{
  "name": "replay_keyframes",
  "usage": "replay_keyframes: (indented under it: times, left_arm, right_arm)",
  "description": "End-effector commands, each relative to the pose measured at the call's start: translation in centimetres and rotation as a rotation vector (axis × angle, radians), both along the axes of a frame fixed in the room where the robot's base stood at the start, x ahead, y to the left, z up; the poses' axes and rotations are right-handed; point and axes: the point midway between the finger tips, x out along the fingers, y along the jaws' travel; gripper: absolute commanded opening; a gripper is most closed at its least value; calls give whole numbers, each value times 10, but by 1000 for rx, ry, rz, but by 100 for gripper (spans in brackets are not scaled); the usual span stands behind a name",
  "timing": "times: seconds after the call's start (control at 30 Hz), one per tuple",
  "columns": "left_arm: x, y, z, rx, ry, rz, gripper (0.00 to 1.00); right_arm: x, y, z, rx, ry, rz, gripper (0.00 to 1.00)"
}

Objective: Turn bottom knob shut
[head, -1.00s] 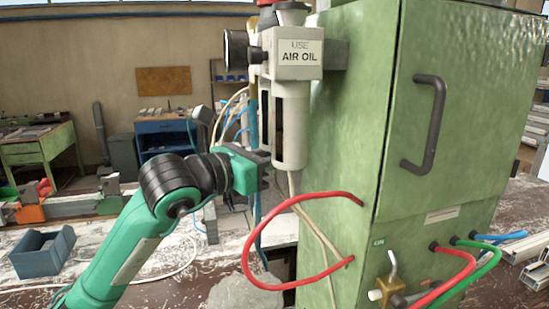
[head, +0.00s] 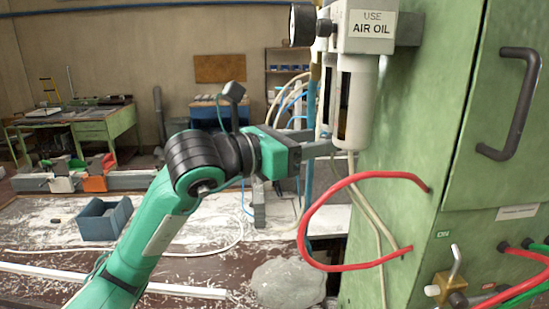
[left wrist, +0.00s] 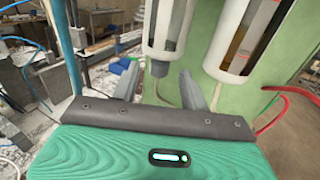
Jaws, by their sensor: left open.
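The air unit with the AIR OIL label (head: 366,45) hangs on the green cabinet's side. Two pale bowls with dark sight windows hang under it; they show as a left bowl (left wrist: 165,28) and a right bowl (left wrist: 238,45) in the left wrist view. A small dark knob (left wrist: 160,69) is at the bottom of the left bowl. My left gripper (left wrist: 160,80) is open, its grey fingers either side of and just below this knob; contact is not clear. In the head view my left gripper (head: 322,148) is at the bowls' lower ends, where the knob is hidden. My right gripper is out of view.
A red hose (head: 310,220) loops from the green cabinet (head: 420,130) just below and right of the gripper. Pale tubes (head: 372,205) run down beside it. A brass valve (head: 445,290) is low on the cabinet. A blue bin (head: 103,220) stands on the bench left.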

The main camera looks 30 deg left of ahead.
Motion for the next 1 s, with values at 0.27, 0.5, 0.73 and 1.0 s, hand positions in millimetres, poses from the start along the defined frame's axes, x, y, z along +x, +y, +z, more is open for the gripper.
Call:
replay_keyframes:
  times: [0.27, 0.5, 0.73, 1.0]
  left_arm:
    - [-53, 33, -4, 3, -3, 2, 45]
    - [-72, 46, -2, 1, 1, 0, 45]
    - [-75, 47, 0, 1, 1, -1, 45]
    - [-64, 50, -6, 11, 28, -24, 47]
  right_arm:
    - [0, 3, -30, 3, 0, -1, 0]
    - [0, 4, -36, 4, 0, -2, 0]
    - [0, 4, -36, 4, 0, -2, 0]
    - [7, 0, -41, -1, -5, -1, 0]
